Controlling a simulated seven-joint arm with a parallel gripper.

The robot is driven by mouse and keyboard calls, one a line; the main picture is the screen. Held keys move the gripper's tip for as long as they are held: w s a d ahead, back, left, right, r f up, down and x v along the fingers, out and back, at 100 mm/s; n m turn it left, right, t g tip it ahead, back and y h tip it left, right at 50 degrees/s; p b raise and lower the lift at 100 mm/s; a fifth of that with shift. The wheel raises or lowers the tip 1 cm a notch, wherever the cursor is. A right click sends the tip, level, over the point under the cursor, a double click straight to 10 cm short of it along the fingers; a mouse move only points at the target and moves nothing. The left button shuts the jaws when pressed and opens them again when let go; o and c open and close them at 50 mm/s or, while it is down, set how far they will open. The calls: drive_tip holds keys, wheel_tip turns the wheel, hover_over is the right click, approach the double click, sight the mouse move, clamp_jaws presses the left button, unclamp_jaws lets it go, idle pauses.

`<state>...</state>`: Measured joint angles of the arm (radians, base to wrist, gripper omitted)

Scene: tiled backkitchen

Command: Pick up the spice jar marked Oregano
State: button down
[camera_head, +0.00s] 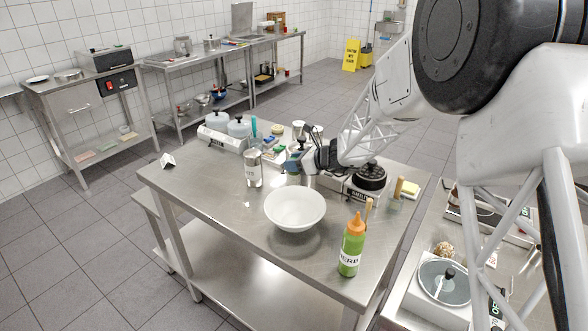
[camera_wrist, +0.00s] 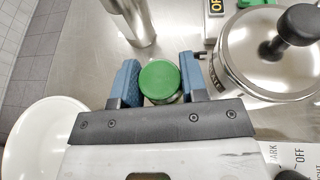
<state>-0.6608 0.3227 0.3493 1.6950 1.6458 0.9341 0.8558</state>
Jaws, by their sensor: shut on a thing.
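A small round jar with a green lid (camera_wrist: 159,78) sits between the two blue fingers of my gripper (camera_wrist: 158,64) in the wrist view. The fingers are shut on its sides. Its label is hidden from above, so I cannot read whether it says Oregano. In the head view my gripper (camera_head: 293,163) is low over the middle of the steel table (camera_head: 215,205). The jar is mostly hidden by the fingers there. I cannot tell whether it touches the table.
A metal canister (camera_head: 253,170) stands just left of my gripper. A white bowl (camera_head: 295,208) and a green squeeze bottle (camera_head: 350,252) stand nearer the front. A dark-topped pot (camera_head: 370,176) stands to the right. The table's left front is clear.

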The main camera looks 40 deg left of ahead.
drive_tip(key=shift+r, duration=5)
